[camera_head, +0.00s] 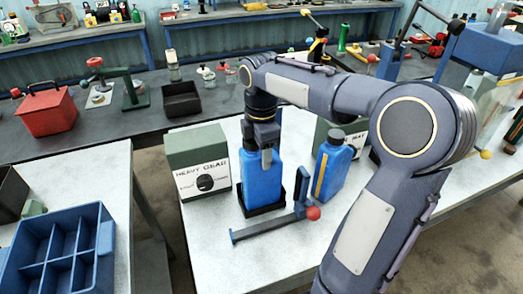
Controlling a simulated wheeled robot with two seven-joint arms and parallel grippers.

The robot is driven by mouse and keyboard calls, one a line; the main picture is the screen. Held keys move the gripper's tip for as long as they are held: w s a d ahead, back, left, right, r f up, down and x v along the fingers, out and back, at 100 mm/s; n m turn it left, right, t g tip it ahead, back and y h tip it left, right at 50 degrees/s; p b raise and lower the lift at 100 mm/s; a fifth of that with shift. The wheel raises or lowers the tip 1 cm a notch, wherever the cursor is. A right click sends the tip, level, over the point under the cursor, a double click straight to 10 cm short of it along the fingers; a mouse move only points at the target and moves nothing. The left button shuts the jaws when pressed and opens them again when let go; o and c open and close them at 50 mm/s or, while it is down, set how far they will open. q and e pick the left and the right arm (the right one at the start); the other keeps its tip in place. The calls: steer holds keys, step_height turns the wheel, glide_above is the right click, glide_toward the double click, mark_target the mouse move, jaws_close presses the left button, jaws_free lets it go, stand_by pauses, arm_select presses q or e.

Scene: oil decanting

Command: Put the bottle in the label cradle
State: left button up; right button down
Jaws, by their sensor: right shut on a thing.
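A blue bottle (261,182) stands upright on the white table in the middle of the view. Its lower end is within the low black cradle (262,210); I cannot tell whether it rests on the bottom. My right gripper (265,154) comes down from above and is shut on the top of this bottle, hiding its neck and cap. A second blue bottle (334,165) with a black cap and a yellow stripe stands to the right, apart from the gripper. My left gripper is out of view.
A green box marked "HEAVY GEAR" (197,160) stands just left of the cradle. A lever with a red knob (313,213) and a metal bar (266,226) lie in front. A blue divided crate (60,250) is at lower left. The table front is clear.

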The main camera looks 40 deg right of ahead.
steer(key=c, duration=0.6)
jaws_free()
steer(key=shift+f, duration=0.1)
step_height(320, 180, up, 12)
steer(key=p, duration=0.1)
steer(key=s+a+f+m+t+y, duration=0.3)
steer(key=s+a+f+m+t, duration=0.2)
steer(key=s+a+f+m, duration=0.8)
steer(key=s+f+m, duration=0.2)
steer(key=s+m, duration=0.1)
steer(key=s, duration=0.1)
steer(key=shift+a+t+y, duration=0.3)
steer(key=shift+y, duration=0.1)
